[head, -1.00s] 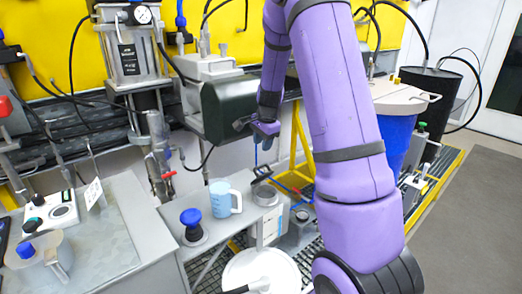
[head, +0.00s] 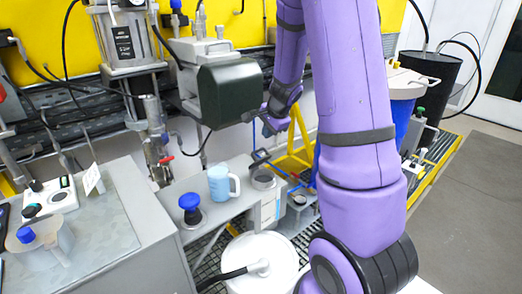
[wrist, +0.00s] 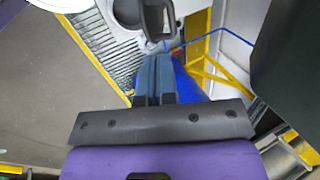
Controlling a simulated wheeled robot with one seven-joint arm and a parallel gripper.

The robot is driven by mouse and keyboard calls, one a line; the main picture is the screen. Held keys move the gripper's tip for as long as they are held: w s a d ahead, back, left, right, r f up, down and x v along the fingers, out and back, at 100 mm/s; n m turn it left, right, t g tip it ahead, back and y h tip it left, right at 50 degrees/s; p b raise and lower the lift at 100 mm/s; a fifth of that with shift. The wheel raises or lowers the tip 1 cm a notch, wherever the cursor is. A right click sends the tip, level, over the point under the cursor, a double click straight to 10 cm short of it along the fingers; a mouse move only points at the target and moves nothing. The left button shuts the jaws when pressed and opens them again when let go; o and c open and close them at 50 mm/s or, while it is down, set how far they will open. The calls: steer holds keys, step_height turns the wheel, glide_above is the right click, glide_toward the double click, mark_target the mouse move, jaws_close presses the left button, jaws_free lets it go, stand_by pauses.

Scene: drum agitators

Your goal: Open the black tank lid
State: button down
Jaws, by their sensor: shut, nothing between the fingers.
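The black tank (head: 432,85) stands upright at the far right in the head view, behind the blue drum. Its dark top is seen at a low angle, and I cannot make out a separate lid edge or handle. My gripper (head: 270,128) is near the middle of the head view, beside the dark motor housing and well left of the black tank. In the wrist view my gripper (wrist: 156,62) has its two fingers together with nothing between them. I cannot make out the black tank in the wrist view.
The dark motor housing (head: 230,92) is close to my gripper. The blue drum (head: 401,118) with a pale lid (head: 405,82) stands before the black tank, partly behind my arm. A light blue mug (head: 219,183) stands on a grey bench. Open grey floor (head: 465,210) lies right.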

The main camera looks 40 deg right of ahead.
mark_target(261, 150)
steer(key=x, duration=1)
steer(key=shift+s, duration=0.1)
steer(key=shift+w+r, duration=0.2)
steer(key=shift+w, duration=0.7)
steer(key=shift+w+r+g, duration=0.2)
steer(key=shift+w+g, duration=0.35)
steer(key=shift+g, duration=0.05)
steer(key=shift+r, duration=0.2)
